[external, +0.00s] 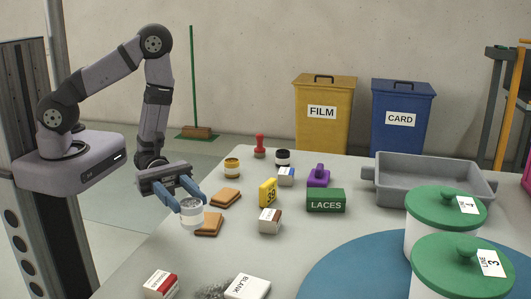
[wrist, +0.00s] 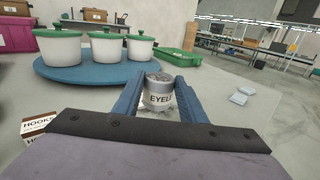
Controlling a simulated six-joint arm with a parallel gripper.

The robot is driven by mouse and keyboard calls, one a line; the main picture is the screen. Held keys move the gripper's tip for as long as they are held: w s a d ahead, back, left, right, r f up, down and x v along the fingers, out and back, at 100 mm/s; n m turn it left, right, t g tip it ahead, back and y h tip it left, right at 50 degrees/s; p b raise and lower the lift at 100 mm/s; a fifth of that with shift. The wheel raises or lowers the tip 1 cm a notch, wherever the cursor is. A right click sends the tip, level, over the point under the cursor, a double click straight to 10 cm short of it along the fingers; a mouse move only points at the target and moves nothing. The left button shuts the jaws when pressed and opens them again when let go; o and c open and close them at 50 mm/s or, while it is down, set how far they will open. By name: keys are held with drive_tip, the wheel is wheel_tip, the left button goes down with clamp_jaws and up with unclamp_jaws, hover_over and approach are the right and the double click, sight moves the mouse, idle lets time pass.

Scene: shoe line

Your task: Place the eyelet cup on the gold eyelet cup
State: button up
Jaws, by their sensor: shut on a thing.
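The eyelet cup (external: 191,213) is white with a label band, and my gripper (external: 180,195) is shut on it at the table's left edge. In the wrist view the cup (wrist: 159,98) sits upright between my blue fingers, its label partly reading "EYEL", with grey bits at its top. Whether its base touches the table cannot be told.
Tan pads (external: 226,198) lie right of my gripper. A yellow block (external: 268,192), a small white box (external: 270,221) and a green LACES box (external: 326,201) stand further right. A black-topped cup (external: 283,158) and a red stamp (external: 259,148) stand near the gold cup.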

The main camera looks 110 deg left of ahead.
drive_tip(key=shift+a, duration=0.1)
drive_tip(key=w+a+r+n+t+y+b, duration=0.1)
drive_tip(key=a+n+t+y, duration=0.15)
drive_tip(key=a, duration=0.85)
drive_tip(key=a+r+n+t+y+b, duration=0.15)
drive_tip(key=a+y, duration=0.25)
drive_tip(key=a, duration=0.7)
drive_tip(key=s+a+r+n+y, duration=0.25)
drive_tip(key=s+a, duration=0.25)
drive_tip(key=a, duration=0.5)
drive_tip(key=s+a+r+n+y, duration=0.1)
drive_tip(key=s+a+n+y, duration=0.3)
drive_tip(key=a, duration=0.6)
wheel_tip(320, 180, down, 10)
drive_tip(key=m+b, duration=0.1)
drive_tip(key=b, duration=0.1)
drive_tip(key=shift+s+d+y, duration=0.15)
drive_tip(key=shift+s+y, duration=0.15)
drive_tip(key=shift+s, duration=0.05)
drive_tip(key=shift+f, duration=0.25)
drive_tip(key=o, duration=1.1)
drive_tip(key=shift+m, duration=0.25)
drive_tip(key=shift+o, duration=0.2)
drive_tip(key=shift+r, duration=0.1)
